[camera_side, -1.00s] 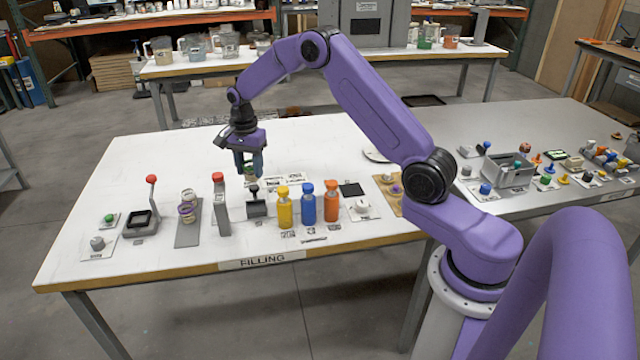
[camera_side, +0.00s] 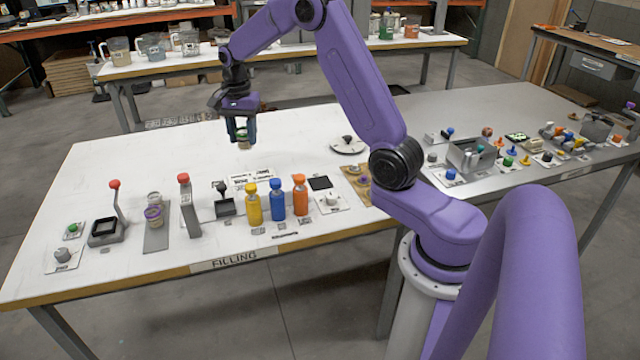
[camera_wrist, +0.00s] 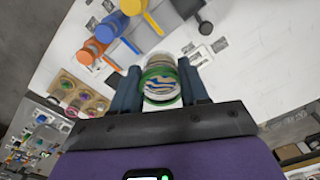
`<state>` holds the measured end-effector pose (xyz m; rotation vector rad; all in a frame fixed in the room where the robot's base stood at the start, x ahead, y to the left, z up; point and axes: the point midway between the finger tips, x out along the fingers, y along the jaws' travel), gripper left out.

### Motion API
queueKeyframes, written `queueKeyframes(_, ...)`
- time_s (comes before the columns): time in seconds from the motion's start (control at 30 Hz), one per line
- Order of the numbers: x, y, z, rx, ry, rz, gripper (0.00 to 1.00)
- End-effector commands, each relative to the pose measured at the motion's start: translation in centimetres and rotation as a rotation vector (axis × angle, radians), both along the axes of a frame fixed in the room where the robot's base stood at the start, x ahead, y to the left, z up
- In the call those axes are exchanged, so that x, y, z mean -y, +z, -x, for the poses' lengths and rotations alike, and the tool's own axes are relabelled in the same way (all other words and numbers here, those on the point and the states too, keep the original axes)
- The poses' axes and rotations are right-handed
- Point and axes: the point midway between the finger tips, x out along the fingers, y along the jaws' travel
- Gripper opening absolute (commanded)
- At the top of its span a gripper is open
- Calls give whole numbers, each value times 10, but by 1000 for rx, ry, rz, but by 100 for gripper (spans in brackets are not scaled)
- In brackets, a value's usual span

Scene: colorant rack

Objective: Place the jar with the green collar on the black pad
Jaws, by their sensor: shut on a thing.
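The jar with the green collar (camera_wrist: 160,82) is a clear jar with mixed-colour contents, held between the two fingers of my gripper (camera_wrist: 160,92) in the wrist view. In the side view my gripper (camera_side: 242,132) points down with the jar (camera_side: 243,145) low between its fingers, apparently above the table behind the bottles. The black pad (camera_side: 320,183) is a flat dark square on the white table, right of the orange bottle, with nothing on it.
Yellow (camera_side: 253,205), blue (camera_side: 277,201) and orange (camera_side: 300,196) bottles stand in a row left of the pad. A white block with a knob (camera_side: 332,202) is just in front of it. A round plate (camera_side: 348,146) lies behind. The back left of the table is clear.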

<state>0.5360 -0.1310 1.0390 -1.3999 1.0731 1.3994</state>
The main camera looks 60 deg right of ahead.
Motion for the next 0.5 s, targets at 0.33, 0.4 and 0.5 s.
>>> queueKeyframes(0.33, 67, 4, 99, 1, -8, 0, 14)
queueKeyframes(0.4, 76, 4, 121, 1, -8, 0, 14)
queueKeyframes(0.5, 85, 2, 152, 1, -7, 1, 14)
